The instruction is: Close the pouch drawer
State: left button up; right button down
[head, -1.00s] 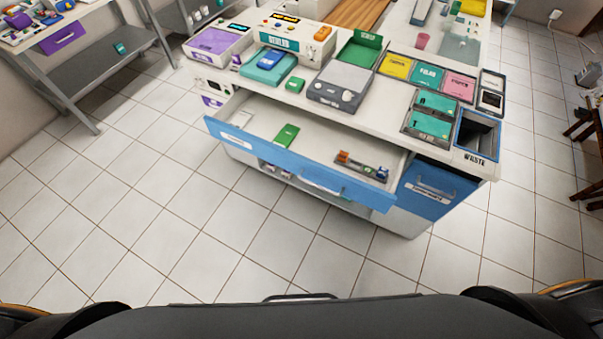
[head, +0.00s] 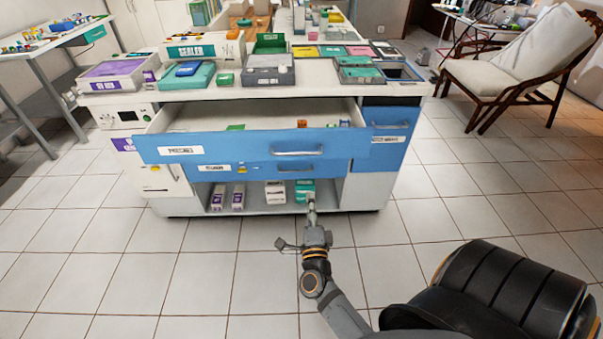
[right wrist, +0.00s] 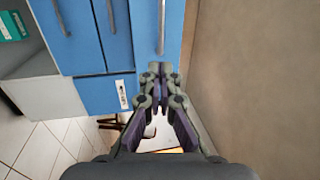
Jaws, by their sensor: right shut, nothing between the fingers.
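The upper wide blue drawer (head: 235,149) of the white cabinet stands pulled out in the head view, its front well forward of the counter edge. Its front has a bar handle (head: 297,152) and a white label (head: 181,150) too small to read surely. A green item (head: 236,127) and small coloured things show inside it. My right gripper (head: 311,196) is shut and empty, in front of the cabinet and below the drawer handle in the picture. In the right wrist view the shut fingers (right wrist: 159,108) point toward blue fronts with bar handles, apart from them. My left gripper is out of view.
Below is another blue drawer front (head: 245,172) and an open shelf with small boxes (head: 276,192). The counter (head: 150,97) holds a sealer and trays. A cushioned chair (head: 490,80) stands back right. Tiled floor in front is clear.

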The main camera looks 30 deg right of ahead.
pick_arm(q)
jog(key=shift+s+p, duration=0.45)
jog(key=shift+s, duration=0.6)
pick_arm(e)
jog(key=x, duration=1.3)
jog(key=shift+w+d, duration=0.2)
jog(key=shift+w, duration=0.1)
